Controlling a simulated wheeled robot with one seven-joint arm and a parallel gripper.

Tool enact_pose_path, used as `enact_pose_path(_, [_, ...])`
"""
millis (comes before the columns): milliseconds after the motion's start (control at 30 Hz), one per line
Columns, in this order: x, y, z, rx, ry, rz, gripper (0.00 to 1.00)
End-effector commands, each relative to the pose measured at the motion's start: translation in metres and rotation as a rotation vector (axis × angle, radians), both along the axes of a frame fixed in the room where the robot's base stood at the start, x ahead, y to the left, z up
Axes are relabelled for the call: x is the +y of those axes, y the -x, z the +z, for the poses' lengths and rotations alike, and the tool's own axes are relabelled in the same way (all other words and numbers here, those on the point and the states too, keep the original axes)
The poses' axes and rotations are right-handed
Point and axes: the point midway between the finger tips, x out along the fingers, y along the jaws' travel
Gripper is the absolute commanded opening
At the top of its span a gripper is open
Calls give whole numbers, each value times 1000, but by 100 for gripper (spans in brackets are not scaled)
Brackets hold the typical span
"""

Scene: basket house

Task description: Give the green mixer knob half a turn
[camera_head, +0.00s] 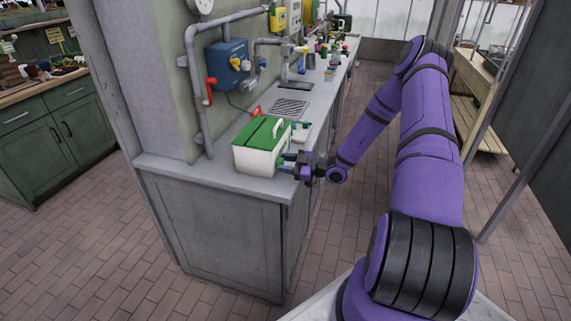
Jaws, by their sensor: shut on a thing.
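A white box with a green top (262,132) and a pale handle stands on the near end of the grey counter. My gripper (291,164) is at the right side of this box, low over the counter's front edge. It is shut on a small dark green part, which looks like the green mixer knob (286,157). The fingers hide most of the knob, so its angle cannot be read.
The grey counter (216,174) carries a drain grille (290,107) and several small items farther back. A blue box (227,65) and a grey pipe with a red lever (209,92) are on the wall. The brick floor right of the counter is clear.

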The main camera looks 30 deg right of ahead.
Motion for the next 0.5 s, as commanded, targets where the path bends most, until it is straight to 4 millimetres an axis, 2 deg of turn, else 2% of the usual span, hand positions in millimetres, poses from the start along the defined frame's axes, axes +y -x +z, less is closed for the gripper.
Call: enact_pose_path(500, [-1, 1, -2, 134, -165, -2, 15])
